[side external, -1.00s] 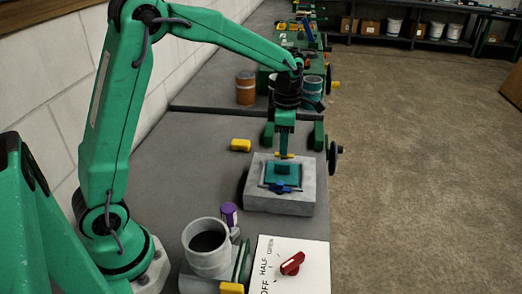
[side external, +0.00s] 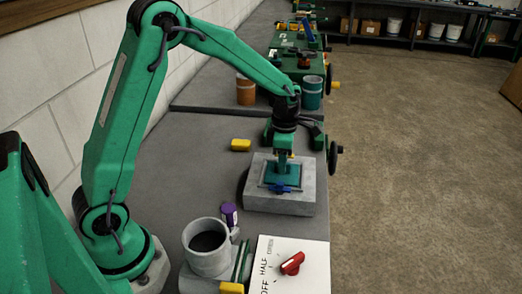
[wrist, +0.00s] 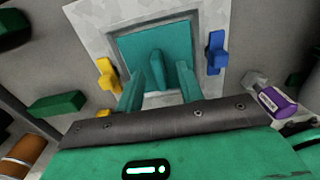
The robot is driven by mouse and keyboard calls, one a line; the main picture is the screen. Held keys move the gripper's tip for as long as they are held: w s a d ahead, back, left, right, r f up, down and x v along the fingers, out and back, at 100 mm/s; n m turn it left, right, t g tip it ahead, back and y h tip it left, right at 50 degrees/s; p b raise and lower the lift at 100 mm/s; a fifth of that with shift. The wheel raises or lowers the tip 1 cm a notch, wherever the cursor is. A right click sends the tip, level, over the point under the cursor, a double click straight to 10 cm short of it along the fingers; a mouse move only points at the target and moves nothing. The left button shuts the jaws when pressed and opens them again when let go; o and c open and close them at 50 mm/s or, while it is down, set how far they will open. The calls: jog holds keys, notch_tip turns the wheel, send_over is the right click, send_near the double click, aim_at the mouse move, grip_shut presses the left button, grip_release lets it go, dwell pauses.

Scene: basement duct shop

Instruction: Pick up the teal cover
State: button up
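The teal cover (side external: 270,178) is a square plate lying in the top of a grey block (side external: 300,203). The wrist view shows the same cover (wrist: 132,48) with an upright teal handle (wrist: 157,68) at its middle. My gripper (side external: 284,172) points down just over the cover. In the wrist view my gripper (wrist: 160,85) is open, with one finger on each side of the handle's line. I cannot tell whether the fingers touch the handle. A blue latch (wrist: 217,52) and a yellow latch (wrist: 107,75) sit at opposite sides of the cover.
A purple-labelled bottle (side external: 229,214), a grey cup (side external: 208,250) and a white panel with a red knob (side external: 291,263) stand nearer the camera. A yellow block (side external: 241,145) lies left of the grey block. Orange (side external: 246,90) and teal (side external: 312,94) cans stand beyond.

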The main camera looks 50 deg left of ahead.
jog(key=shift+f, duration=0.75)
grip_shut()
